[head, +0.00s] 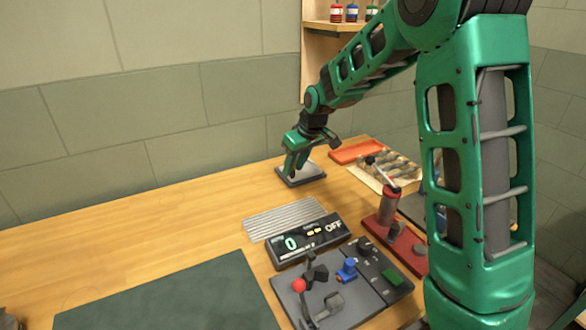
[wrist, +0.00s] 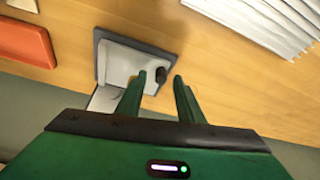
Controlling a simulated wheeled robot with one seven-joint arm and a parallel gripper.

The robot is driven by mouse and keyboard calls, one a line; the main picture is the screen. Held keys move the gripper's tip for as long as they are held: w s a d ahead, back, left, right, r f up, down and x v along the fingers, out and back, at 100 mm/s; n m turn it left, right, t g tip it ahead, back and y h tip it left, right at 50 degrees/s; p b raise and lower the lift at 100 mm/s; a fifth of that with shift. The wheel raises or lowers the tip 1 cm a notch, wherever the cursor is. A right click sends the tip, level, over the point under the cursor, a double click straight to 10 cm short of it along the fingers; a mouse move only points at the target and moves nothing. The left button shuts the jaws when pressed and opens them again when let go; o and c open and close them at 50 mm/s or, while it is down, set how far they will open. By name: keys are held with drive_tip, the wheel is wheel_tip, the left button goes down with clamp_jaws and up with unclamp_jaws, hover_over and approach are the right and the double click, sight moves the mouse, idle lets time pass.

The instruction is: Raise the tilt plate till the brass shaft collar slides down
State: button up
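The tilt plate (head: 314,172) is a pale plate on a dark base at the far edge of the wooden table. In the wrist view the plate (wrist: 118,66) shows its pale face within a dark grey frame. My gripper (head: 291,165) is over it, pointing down. In the wrist view its two green fingers (wrist: 160,80) stand apart, over the plate's edge. A small dark knob-like piece (wrist: 161,73) shows between the fingertips; I cannot tell if they touch it. I cannot make out a brass shaft collar in either view.
An orange tray (head: 352,150) lies right of the plate, beside a board of grey parts (head: 394,167). Nearer are a ribbed metal sheet (head: 283,219), a display (head: 308,241) reading 0 and OFF, a red-based stand (head: 402,246) and a dark control panel (head: 350,312).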

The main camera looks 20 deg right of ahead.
drive_tip(key=shift+w+a+f, duration=0.1)
drive_tip(key=shift+f, duration=0.2)
clamp_jaws()
drive_tip(key=shift+w+d+r+m+g+y, duration=0.2)
drive_tip(key=shift+d+r+y, duration=0.45)
drive_tip(key=shift+r+y, duration=0.25)
drive_tip(key=shift+w+d+r+m+g+y, duration=0.1)
drive_tip(key=shift+d+r+m+y, duration=0.1)
drive_tip(key=shift+d+r+y, duration=0.65)
drive_tip(key=shift+a+f, duration=0.1)
drive_tip(key=shift+a, duration=0.15)
unclamp_jaws()
drive_tip(key=shift+a, duration=0.1)
